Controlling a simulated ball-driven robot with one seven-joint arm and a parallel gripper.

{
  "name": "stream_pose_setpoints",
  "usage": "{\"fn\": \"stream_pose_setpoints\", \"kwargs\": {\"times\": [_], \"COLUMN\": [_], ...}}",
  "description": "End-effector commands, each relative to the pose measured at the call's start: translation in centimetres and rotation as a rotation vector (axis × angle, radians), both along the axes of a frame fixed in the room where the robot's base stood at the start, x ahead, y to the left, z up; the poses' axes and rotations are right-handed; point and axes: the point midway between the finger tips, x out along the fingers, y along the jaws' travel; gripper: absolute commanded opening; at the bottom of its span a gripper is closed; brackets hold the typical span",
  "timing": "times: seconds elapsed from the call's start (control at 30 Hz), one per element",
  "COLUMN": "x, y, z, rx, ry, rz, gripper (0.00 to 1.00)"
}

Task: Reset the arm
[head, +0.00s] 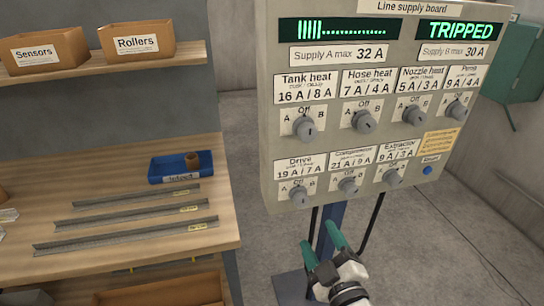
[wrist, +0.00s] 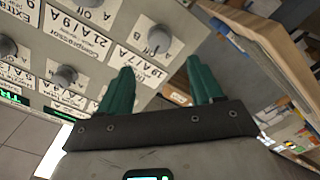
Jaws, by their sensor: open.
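My gripper (head: 321,246) is open and empty in the head view, just below the lower edge of the line supply board (head: 268,110). Its two green fingers point up and are apart, also in the wrist view (wrist: 162,88). The board carries several grey knobs in two rows, such as the Drive knob (head: 298,194) and the Compressor knob (head: 348,186). The right display (head: 460,31) reads TRIPPED. The left display (head: 338,30) shows a bar of lit segments.
A wooden workbench (head: 120,225) on the left holds metal rails (head: 135,215) and a blue tray (head: 180,178). Bins labelled Sensors (head: 45,48) and Rollers (head: 137,40) stand on a shelf above. A blue post (head: 330,222) and dark cables hang below the board. Floor shows between bench and board.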

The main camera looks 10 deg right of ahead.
Motion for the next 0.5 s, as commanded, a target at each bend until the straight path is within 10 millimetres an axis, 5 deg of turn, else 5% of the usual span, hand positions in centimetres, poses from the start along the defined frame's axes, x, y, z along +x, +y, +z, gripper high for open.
{"fn": "stream_pose_setpoints", "kwargs": {"times": [0.13,0.27,0.5], "x": [-0.3,-1.8,-9.0], "y": [-0.9,-3.6,-8.1], "z": [-0.9,-3.9,-12.0], "rx": [0.026,0.118,0.362], "ry": [0.045,0.192,0.622], "rz": [-0.030,-0.123,-0.349], "gripper": [0.65,0.65,0.65]}}
